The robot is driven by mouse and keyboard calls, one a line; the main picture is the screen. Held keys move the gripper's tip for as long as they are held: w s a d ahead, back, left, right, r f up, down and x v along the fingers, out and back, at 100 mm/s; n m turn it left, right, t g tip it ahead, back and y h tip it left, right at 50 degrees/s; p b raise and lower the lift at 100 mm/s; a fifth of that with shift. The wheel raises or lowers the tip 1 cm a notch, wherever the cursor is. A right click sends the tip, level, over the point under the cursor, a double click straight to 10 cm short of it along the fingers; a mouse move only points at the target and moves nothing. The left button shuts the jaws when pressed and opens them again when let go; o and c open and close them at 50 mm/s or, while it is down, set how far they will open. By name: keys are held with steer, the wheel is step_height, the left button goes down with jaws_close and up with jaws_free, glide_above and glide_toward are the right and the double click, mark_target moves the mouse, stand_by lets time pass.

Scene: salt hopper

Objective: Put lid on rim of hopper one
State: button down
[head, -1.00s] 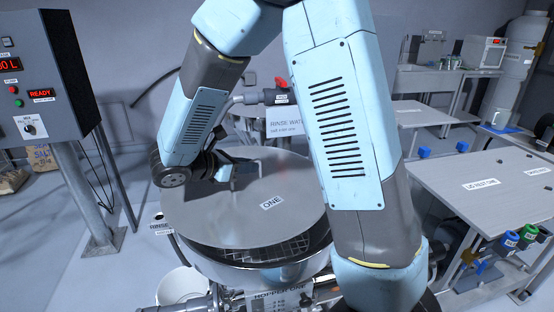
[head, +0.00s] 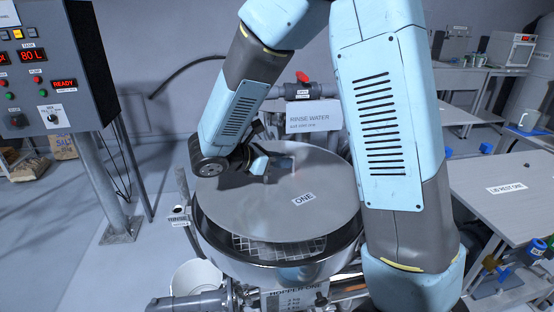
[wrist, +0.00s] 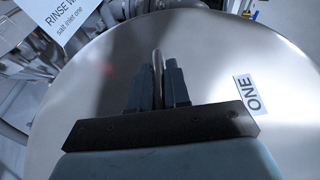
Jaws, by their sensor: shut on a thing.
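The lid (head: 285,211) is a round grey metal disc labelled ONE. It lies over most of hopper one (head: 290,268), a shiny round bowl whose label reads HOPPER ONE. A grid inside the hopper shows below the lid's near edge, so the lid sits off-centre toward the back. I cannot tell whether it touches the rim. My gripper (head: 268,178) is shut on the lid's upright handle. In the wrist view the fingers (wrist: 158,88) stand on both sides of the handle (wrist: 157,62), with the lid (wrist: 200,65) beneath. The far rim is hidden.
A control panel (head: 55,70) on a post stands at left. A rinse water pipe with a red valve handle (head: 302,77) runs behind the hopper. A white bucket (head: 197,278) stands at front left. The lid rest table (head: 515,205) is at right, with a bare top.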

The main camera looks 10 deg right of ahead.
mark_target(273, 181)
steer(key=shift+f, duration=3.05)
steer(key=shift+f, duration=0.3)
steer(key=c, duration=1)
jaws_free()
steer(key=shift+f, duration=0.1)
steer(key=shift+a, duration=0.1)
